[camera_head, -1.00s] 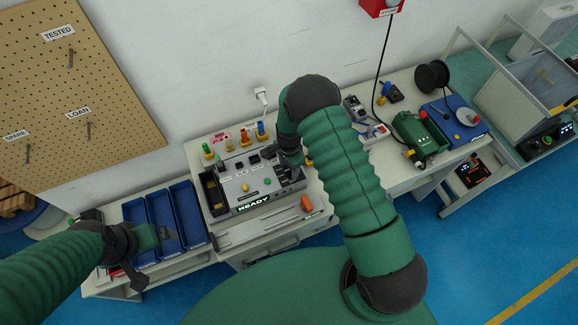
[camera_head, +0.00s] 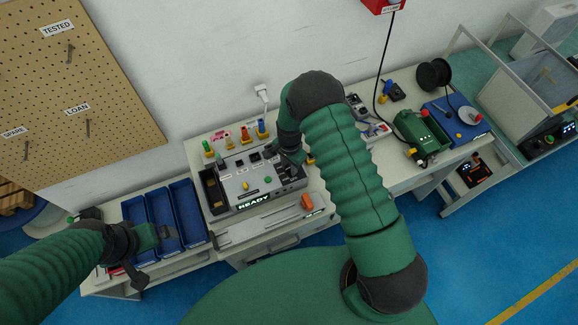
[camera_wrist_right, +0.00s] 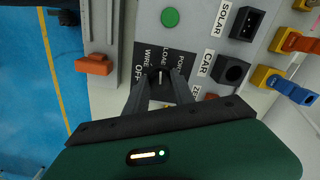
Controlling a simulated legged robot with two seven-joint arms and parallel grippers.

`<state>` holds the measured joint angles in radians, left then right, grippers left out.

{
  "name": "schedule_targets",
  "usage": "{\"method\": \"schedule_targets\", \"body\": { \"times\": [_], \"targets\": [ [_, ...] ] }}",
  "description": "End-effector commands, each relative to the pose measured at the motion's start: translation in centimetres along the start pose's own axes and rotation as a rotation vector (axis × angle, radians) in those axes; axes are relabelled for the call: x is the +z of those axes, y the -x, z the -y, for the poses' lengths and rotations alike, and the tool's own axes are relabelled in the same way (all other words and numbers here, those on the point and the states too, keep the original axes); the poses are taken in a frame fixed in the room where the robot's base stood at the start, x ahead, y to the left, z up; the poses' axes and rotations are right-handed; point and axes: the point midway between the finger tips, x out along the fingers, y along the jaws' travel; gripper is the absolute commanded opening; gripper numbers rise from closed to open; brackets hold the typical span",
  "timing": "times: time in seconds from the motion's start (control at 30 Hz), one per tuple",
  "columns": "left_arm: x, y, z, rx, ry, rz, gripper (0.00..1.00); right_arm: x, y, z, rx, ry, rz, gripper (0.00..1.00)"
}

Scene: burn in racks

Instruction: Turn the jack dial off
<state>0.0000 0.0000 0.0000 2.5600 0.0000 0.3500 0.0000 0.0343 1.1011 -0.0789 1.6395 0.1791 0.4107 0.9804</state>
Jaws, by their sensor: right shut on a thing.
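The jack dial (camera_wrist_right: 160,79) is a small dark knob on a dark plate in the right wrist view, with WIRE, LOAD and OFF labels around it. My right gripper (camera_wrist_right: 160,86) is shut on the dial, one finger on each side, and partly hides it. In the head view, my right gripper (camera_head: 284,158) is over the right part of the grey test box (camera_head: 228,188), whose front display reads READY. The dial is hidden there. My left gripper (camera_head: 142,257) is open and empty over the blue bins.
Blue bins (camera_head: 181,209) stand left of the box. An orange block (camera_head: 307,202) lies on the bench in front. Coloured plugs (camera_head: 245,135) stand behind the box. A green unit (camera_head: 420,133) is on the right bench. The CAR socket (camera_wrist_right: 230,70) is beside the dial.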

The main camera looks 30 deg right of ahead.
Motion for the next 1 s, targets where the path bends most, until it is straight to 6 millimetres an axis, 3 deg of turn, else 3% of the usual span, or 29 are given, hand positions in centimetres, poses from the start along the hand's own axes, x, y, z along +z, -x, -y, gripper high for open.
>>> {"method": "schedule_targets", "body": {
  "times": [0.4, 1.0],
  "targets": [
    [0.6, -2.5, 0.0, 0.0, 0.0, 0.0, 1.0, -0.5, 0.0, 0.4, -0.011, 0.371, -0.012, 0.0],
    [1.1, -4.8, 0.0, 0.0, 0.0, 0.0, 1.0, -0.5, 0.2, 0.7, -0.011, 0.941, -0.019, 0.0]
  ]
}}
